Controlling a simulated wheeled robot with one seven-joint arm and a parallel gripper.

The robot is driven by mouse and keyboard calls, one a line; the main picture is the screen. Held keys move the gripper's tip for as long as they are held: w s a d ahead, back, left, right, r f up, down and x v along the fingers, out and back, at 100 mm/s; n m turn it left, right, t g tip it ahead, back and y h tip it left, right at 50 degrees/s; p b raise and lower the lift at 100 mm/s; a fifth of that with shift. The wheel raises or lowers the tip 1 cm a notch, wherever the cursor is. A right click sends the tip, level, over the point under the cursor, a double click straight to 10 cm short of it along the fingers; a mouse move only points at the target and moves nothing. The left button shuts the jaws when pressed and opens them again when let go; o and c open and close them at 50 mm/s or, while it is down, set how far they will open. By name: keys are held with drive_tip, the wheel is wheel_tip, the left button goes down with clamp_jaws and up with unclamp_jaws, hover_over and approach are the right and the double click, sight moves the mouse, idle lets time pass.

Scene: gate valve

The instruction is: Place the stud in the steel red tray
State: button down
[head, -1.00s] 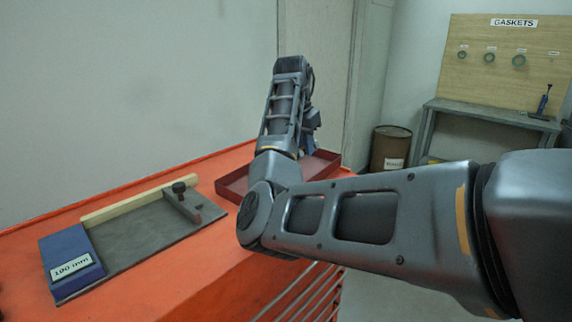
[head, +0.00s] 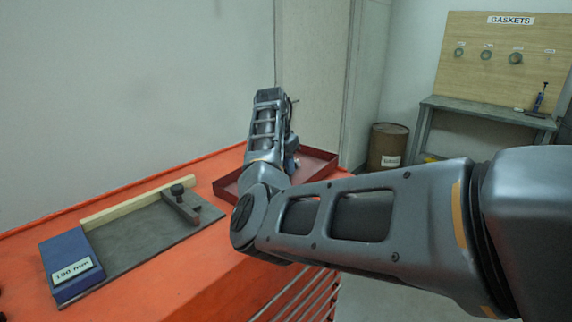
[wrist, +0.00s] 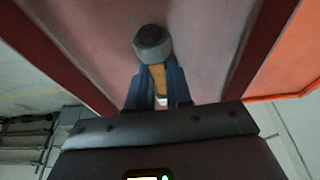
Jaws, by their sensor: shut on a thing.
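The red steel tray (head: 318,160) sits at the far right end of the orange bench, and my arm hides part of it. In the wrist view the tray wall (wrist: 268,45) shows at right and the tray floor fills the middle. My gripper (wrist: 160,88) is over the tray interior, with its fingers closed on the stud (wrist: 152,44). The stud shows a dark grey rounded end and a brownish shank between the fingers. I cannot tell whether the stud touches the tray floor. In the head view my arm hides the fingers and the stud.
A dark plate (head: 135,240) with a wooden strip (head: 135,203), a stop with a knob (head: 180,204) and a blue block labelled 190 mm (head: 68,262) lies on the orange bench (head: 185,285). A drum (head: 387,148) and a grey table (head: 485,112) stand beyond.

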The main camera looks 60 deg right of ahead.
drive_tip(key=c, duration=1)
unclamp_jaws()
drive_tip(key=shift+c, duration=0.2)
drive_tip(key=b+v, duration=0.2)
drive_tip(key=v, duration=1)
